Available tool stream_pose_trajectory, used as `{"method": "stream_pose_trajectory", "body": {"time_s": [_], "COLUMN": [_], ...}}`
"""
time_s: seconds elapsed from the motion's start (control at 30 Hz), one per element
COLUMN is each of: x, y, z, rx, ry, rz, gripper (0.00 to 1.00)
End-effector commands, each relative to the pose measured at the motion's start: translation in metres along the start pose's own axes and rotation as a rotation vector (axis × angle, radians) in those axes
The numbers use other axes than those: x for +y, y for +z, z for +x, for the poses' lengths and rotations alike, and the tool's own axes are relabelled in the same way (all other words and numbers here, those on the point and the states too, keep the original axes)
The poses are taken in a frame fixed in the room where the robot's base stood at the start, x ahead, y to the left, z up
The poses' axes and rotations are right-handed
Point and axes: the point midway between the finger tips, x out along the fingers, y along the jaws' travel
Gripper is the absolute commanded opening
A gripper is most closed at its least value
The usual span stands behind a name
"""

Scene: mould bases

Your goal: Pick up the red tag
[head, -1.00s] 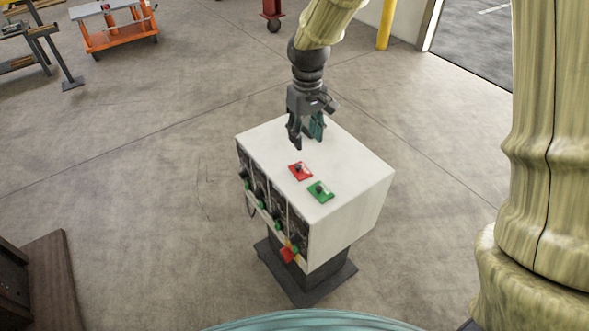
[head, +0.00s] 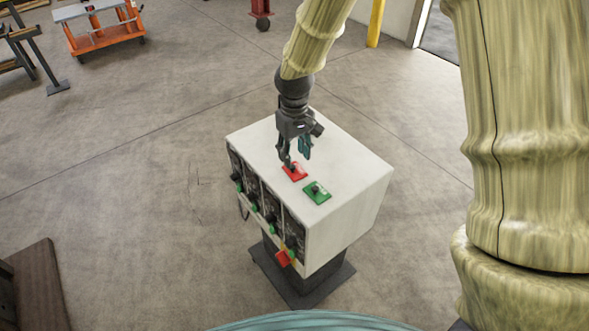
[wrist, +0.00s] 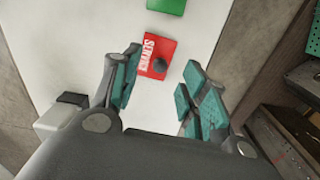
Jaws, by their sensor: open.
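The red tag (head: 296,172) is a small flat red plate with a dark round knob. It lies on the white top of a box-shaped cabinet (head: 330,160). In the wrist view the red tag (wrist: 158,56) shows white lettering and sits just beyond the fingertips, between their lines. My gripper (head: 293,160) is open and empty, pointing down over the cabinet top close to the tag. It also shows in the wrist view (wrist: 161,62) with a finger on each side. In the head view a fingertip covers part of the tag.
A green tag (head: 317,192) lies beside the red one, nearer the front edge. The cabinet's left face carries several dark panels with green knobs, and another red piece (head: 284,258) hangs at its lower corner. The rest of the cabinet top is clear.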

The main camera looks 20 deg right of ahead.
Motion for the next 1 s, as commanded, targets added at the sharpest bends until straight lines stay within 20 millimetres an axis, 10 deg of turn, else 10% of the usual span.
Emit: {"method": "stream_pose_trajectory", "body": {"time_s": [1.0], "x": [-0.001], "y": [-0.007], "z": [0.054], "rx": [0.001], "ry": [-0.001], "rz": [0.002], "gripper": [0.44]}}
